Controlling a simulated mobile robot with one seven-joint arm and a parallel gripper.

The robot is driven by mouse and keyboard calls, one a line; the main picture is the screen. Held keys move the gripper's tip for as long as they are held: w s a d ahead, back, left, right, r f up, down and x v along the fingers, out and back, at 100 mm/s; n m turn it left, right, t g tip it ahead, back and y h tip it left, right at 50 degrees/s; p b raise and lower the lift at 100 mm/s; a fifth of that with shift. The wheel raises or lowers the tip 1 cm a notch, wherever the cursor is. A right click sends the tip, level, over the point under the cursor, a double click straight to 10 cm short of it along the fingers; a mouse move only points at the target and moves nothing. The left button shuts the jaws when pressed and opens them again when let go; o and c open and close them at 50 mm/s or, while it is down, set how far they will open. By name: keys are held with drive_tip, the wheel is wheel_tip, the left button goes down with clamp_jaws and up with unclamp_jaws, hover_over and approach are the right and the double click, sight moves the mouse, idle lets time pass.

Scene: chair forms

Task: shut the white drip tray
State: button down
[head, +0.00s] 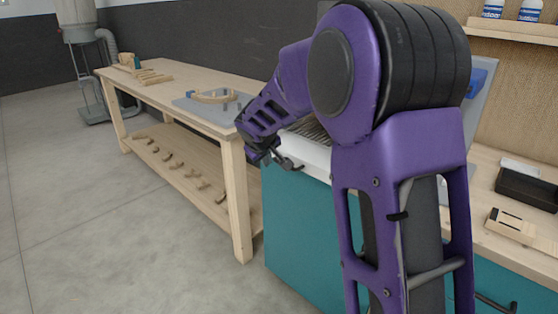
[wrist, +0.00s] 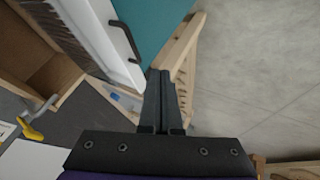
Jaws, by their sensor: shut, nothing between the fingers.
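The white drip tray (head: 316,162) shows as a white front above the teal cabinet, partly hidden behind my purple arm. In the wrist view the white front (wrist: 98,42) carries a dark bar handle (wrist: 126,42). How far the tray stands out is hard to tell. My gripper (head: 272,162) is at the left end of the tray front, near the handle in the head view. In the wrist view my gripper (wrist: 160,73) has its fingers together and empty, just beside the end of the white front. I cannot tell whether they touch it.
A wooden workbench (head: 180,97) with a lower shelf of wooden pieces stands left of the teal cabinet (head: 300,235). A counter (head: 490,170) with a black box (head: 527,188) is at right. The grey floor (head: 120,240) in front is clear.

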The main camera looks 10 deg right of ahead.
drive_tip(key=w+d+f, duration=0.5)
drive_tip(key=w+f, duration=0.2)
drive_tip(key=w, duration=0.1)
drive_tip(key=shift+w+f, duration=0.2)
idle(0.3)
drive_tip(key=p, duration=0.6)
approach(303, 152)
drive_tip(key=f, duration=0.2)
drive_tip(key=a+f, duration=0.1)
drive_tip(key=shift+s+a+f, duration=0.1)
drive_tip(key=shift+s+f, duration=0.15)
drive_tip(key=shift+f, duration=0.15)
drive_tip(key=shift+w+d, duration=0.2)
drive_tip(key=shift+d, duration=0.25)
